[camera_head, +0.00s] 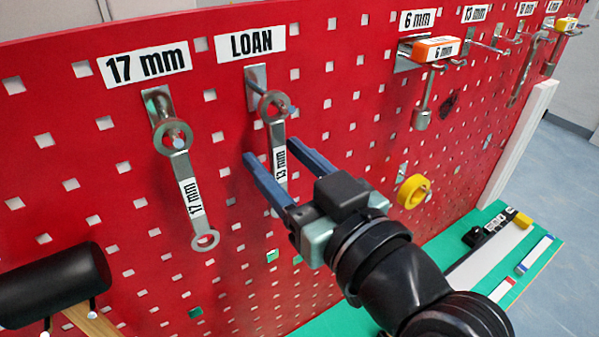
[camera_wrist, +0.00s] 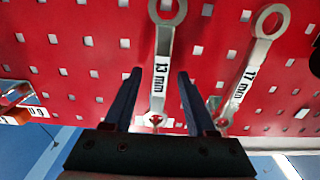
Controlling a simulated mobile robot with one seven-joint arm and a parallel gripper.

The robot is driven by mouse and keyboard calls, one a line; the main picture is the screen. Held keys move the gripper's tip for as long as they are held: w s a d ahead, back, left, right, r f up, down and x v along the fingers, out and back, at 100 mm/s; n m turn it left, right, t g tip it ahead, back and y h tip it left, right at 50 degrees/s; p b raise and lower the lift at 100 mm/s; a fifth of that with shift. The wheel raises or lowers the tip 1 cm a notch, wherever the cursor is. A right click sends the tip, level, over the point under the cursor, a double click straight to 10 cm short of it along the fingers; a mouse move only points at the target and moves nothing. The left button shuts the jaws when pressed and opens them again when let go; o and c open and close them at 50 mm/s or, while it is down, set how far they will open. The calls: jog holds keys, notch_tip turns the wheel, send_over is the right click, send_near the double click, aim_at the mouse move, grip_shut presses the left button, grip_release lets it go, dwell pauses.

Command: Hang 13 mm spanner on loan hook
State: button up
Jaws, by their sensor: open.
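The 13 mm spanner (camera_head: 279,138) hangs upright on the loan hook (camera_head: 256,82), with its upper ring around the peg. The LOAN label (camera_head: 258,43) is just above. My gripper (camera_head: 273,154) is open, its two blue fingers on either side of the spanner's shank. In the wrist view, my gripper (camera_wrist: 160,76) shows gaps on both sides of the 13 mm spanner (camera_wrist: 161,65), so the fingers do not touch it. The spanner's lower end is partly hidden behind a finger in the head view.
The 17 mm spanner (camera_head: 187,182) hangs close by on the left, under its label (camera_head: 146,65). A yellow ring (camera_head: 413,191) is near my wrist.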

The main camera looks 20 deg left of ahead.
jog(key=b+v, duration=0.4)
jog(key=v, duration=0.9)
jog(key=w+d+r+m+t+h, duration=0.2)
jog(key=w+r+m+t+h, duration=0.4)
jog(key=w+r+t, duration=0.3)
jog(key=s+r+m+t+h, duration=0.2)
jog(key=s+r+t+h, duration=0.1)
jog(key=r, duration=0.3)
jog(key=s+d+r+m+t+h, duration=0.1)
jog(key=s+r+m+t+h, duration=0.1)
jog(key=r+t+h, duration=0.2)
jog(key=shift+s+r+h, duration=0.35)
jog(key=shift+r+h, duration=0.25)
jog(key=shift+r, duration=0.35)
